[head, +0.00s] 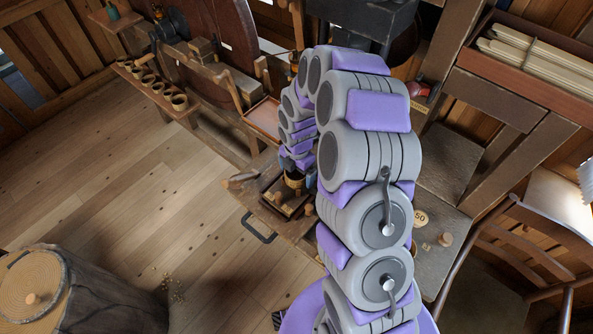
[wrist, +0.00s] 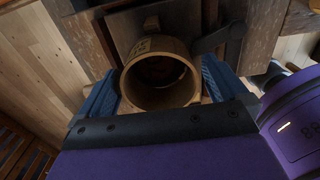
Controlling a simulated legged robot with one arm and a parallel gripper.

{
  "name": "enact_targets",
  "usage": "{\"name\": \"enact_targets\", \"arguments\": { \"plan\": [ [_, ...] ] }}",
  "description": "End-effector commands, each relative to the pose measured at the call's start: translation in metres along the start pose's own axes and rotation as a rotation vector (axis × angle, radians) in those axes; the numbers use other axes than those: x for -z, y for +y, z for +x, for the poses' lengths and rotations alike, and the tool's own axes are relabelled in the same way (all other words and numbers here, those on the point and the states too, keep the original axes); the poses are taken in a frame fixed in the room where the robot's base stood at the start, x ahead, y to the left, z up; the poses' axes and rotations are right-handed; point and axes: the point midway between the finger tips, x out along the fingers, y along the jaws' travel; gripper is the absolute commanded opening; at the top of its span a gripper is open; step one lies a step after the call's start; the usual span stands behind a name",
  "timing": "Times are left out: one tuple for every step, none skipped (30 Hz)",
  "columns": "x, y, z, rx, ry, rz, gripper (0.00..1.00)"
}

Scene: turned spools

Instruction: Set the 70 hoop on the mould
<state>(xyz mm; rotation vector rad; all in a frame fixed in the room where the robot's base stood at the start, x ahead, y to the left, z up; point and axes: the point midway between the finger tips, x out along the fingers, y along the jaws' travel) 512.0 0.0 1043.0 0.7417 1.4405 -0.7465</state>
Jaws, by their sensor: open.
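A round, hollow wooden hoop (wrist: 160,98) stands between the two blue fingers of my gripper (wrist: 158,76) in the wrist view. Faint marks show on its far rim, too small to read surely. My gripper is open, with one finger on each side of the hoop; I cannot tell whether either touches it. In the head view the hoop (head: 294,182) is a small tan ring below my gripper (head: 297,170), over a wooden frame (head: 285,206) on the bench. I cannot tell which part is the mould, or whether the hoop rests on it.
A bench (head: 262,190) with a dark handle (head: 259,228) lies under my gripper. A round tag marked 50 (head: 420,218) is at right. Several small cups (head: 157,87) line a shelf at upper left.

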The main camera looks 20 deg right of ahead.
Motion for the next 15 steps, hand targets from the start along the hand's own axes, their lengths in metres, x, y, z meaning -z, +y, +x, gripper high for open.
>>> {"name": "enact_targets", "arguments": {
  "plan": [
    [0.0,0.0,0.0,0.0,0.0,0.0,1.0],
    [0.0,0.0,0.0,0.0,0.0,0.0,1.0],
    [0.0,0.0,-0.002,0.0,0.0,0.0,1.0],
    [0.0,0.0,-0.003,-0.001,0.0,0.0,1.0],
    [0.0,0.0,-0.005,-0.001,0.0,0.0,1.0],
    [0.0,0.001,-0.009,-0.002,-0.001,0.0,1.0],
    [0.0,0.001,-0.012,-0.002,-0.001,0.0,1.0],
    [0.0,0.001,-0.016,-0.003,-0.002,0.0,1.0],
    [-0.001,0.001,-0.022,-0.005,-0.003,0.0,1.0],
    [-0.001,0.002,-0.027,-0.006,-0.003,0.0,1.0],
    [-0.001,0.002,-0.032,-0.006,-0.003,0.0,1.0],
    [0.0,0.001,-0.04,-0.005,-0.002,0.0,1.0],
    [-0.001,0.001,-0.046,-0.005,-0.002,0.001,1.0],
    [-0.001,0.002,-0.053,-0.006,-0.003,0.001,1.0],
    [-0.001,0.002,-0.062,-0.009,-0.003,0.001,1.0]
  ]
}}
